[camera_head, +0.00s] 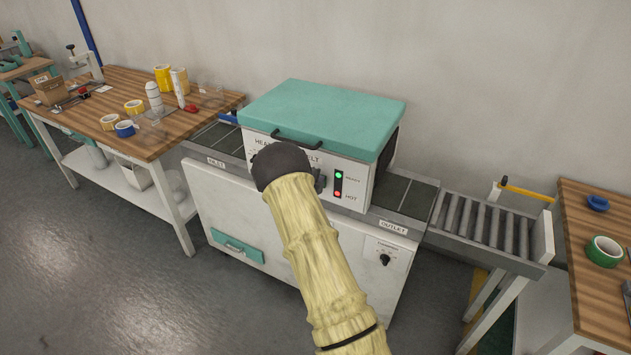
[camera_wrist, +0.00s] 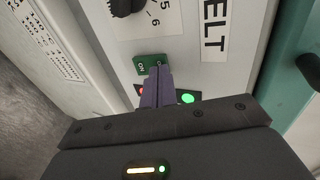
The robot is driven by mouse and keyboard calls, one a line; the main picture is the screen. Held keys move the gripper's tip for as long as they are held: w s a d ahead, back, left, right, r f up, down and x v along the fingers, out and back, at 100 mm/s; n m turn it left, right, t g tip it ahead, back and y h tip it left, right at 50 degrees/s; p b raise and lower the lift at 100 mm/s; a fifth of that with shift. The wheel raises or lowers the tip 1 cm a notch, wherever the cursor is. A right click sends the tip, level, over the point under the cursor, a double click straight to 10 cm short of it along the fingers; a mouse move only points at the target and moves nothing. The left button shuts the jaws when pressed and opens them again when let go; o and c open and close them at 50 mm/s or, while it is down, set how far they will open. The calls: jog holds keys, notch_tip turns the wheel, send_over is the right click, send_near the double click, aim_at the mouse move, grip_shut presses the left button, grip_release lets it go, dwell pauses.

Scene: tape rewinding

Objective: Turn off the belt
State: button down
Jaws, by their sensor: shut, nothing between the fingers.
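The machine with a teal lid (camera_head: 325,115) stands by the wall, a belt (camera_head: 402,192) running through it. Its front panel carries a partly hidden BELT label, which shows clearly in the wrist view (camera_wrist: 214,38). My arm covers part of the panel in the head view and hides my gripper there. In the wrist view my gripper (camera_wrist: 158,70) is shut and empty, its fingertips at the green rocker switch (camera_wrist: 150,63) marked ON. The fingers cover part of the switch; I cannot tell if they touch it. A dark knob (camera_wrist: 125,5) is beside it.
The panel's green light (camera_head: 339,175) and red light (camera_head: 337,194) are lit. A separate knob (camera_head: 384,259) is on the lower cabinet. A tape-covered wooden table (camera_head: 92,107) stands left, a roller conveyor (camera_head: 490,226) right. Open floor lies at front left.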

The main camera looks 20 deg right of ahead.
jog(key=shift+w+a, duration=0.15)
jog(key=shift+a, duration=0.1)
jog(key=shift+s+d+r+p, duration=0.1)
jog(key=shift+s+r+p, duration=0.1)
jog(key=shift+r, duration=0.25)
jog(key=shift+s+d+r+p, duration=0.1)
jog(key=shift+s+r+p, duration=0.05)
jog(key=shift+r, duration=0.25)
jog(key=shift+w+a, duration=0.1)
jog(key=shift+a, duration=0.05)
